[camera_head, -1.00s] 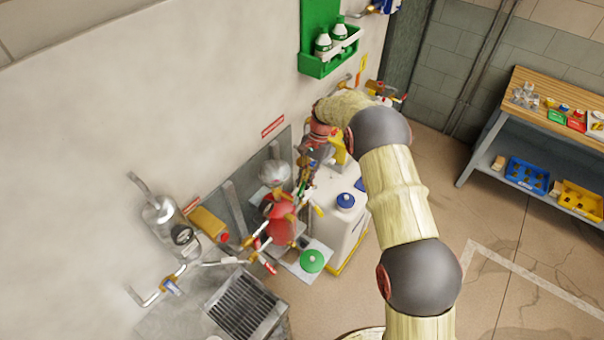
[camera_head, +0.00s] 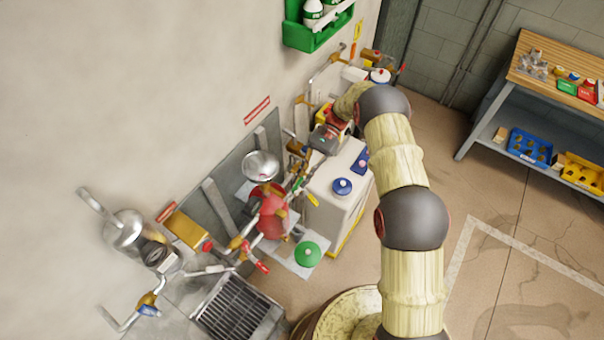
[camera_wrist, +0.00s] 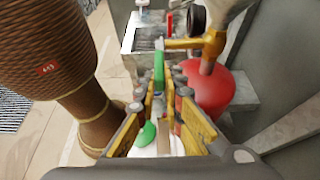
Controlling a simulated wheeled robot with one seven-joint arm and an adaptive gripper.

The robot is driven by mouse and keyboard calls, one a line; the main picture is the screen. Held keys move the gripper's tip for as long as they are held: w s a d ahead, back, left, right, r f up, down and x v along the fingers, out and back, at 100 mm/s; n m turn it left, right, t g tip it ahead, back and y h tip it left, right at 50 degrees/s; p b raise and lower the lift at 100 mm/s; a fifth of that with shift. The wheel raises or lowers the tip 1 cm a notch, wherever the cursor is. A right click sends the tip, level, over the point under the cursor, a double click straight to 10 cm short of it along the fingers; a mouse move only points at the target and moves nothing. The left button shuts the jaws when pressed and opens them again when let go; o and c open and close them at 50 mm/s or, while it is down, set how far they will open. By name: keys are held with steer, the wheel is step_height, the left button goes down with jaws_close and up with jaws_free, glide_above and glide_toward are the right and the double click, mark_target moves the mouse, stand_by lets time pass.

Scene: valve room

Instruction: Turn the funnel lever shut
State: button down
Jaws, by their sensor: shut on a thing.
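The silver funnel (camera_head: 262,166) stands above a red tank (camera_head: 271,218) against the wall. In the wrist view, my gripper (camera_wrist: 166,92) has its jaws close around a slim lever with a green end (camera_wrist: 158,70), which appears to be the funnel lever. The red tank (camera_wrist: 210,90) and a brass valve (camera_wrist: 205,45) are just right of the jaws. In the head view, my gripper (camera_head: 300,160) reaches in beside the funnel, and its fingertips and the held part are largely hidden among pipes.
A green disc (camera_head: 308,254) and a floor grate (camera_head: 237,306) lie in front. A brown ribbed part (camera_wrist: 60,55) fills the wrist view's left. A workbench (camera_head: 540,75) stands far right.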

steer(key=shift+f, duration=0.4)
steer(key=c, duration=2.2)
jaws_free()
steer(key=shift+w, duration=0.1)
steer(key=shift+r, duration=0.1)
steer(key=v, duration=1.2)
steer(key=shift+f, duration=0.25)
